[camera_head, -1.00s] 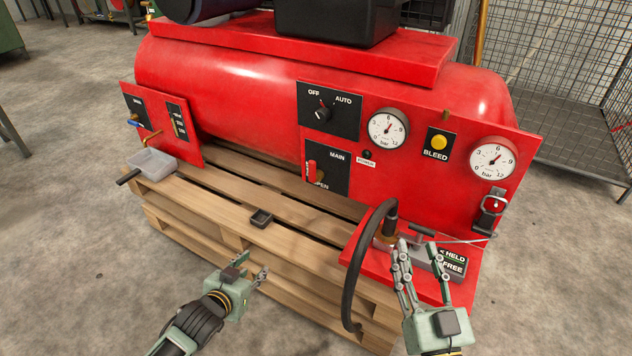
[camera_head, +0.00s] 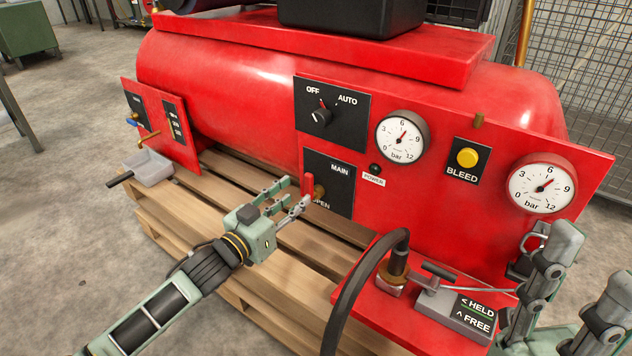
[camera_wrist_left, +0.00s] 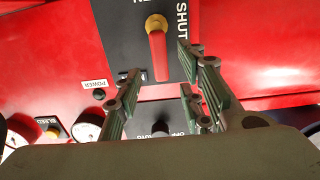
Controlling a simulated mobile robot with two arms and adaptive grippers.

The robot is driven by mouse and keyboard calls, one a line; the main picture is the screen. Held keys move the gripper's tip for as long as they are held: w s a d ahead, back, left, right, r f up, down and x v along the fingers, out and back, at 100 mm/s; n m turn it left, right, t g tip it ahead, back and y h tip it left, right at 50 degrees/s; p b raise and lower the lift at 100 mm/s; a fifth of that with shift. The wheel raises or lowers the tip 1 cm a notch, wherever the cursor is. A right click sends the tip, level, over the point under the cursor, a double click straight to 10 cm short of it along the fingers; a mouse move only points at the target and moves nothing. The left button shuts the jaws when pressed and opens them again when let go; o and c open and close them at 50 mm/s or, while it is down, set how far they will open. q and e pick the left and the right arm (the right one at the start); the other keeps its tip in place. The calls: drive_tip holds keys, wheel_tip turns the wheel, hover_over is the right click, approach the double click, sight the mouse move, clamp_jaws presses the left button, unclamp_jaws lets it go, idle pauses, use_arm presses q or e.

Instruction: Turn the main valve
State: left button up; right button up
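The main valve has a red handle (camera_head: 309,186) on a brass stem (camera_head: 319,191). It sits on a black plate (camera_head: 342,178) marked MAIN and OPEN. My left gripper (camera_head: 296,195) is open at the valve, its fingers close beside the handle. In the left wrist view, the red handle (camera_wrist_left: 158,57) lies between the spread fingers (camera_wrist_left: 157,62), pointing away from the OPEN lettering. SHUT shows along the plate's side. I cannot tell whether a finger touches the handle. My right gripper (camera_head: 588,262) is at the lower right, fingers apart, partly cut off by the frame.
The OFF/AUTO switch (camera_head: 321,116) is above the valve, with a gauge (camera_head: 403,138) to its right. A black hose (camera_head: 350,285) rises from a red shelf near a HELD/FREE block (camera_head: 463,312). A grey tray (camera_head: 154,168) is on the pallet's left.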

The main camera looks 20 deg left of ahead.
sight(307, 186)
use_arm(q)
drive_tip(key=shift+b+x, duration=1.25)
drive_tip(key=shift+x, duration=2.2)
drive_tip(key=shift+c, duration=0.2)
clamp_jaws()
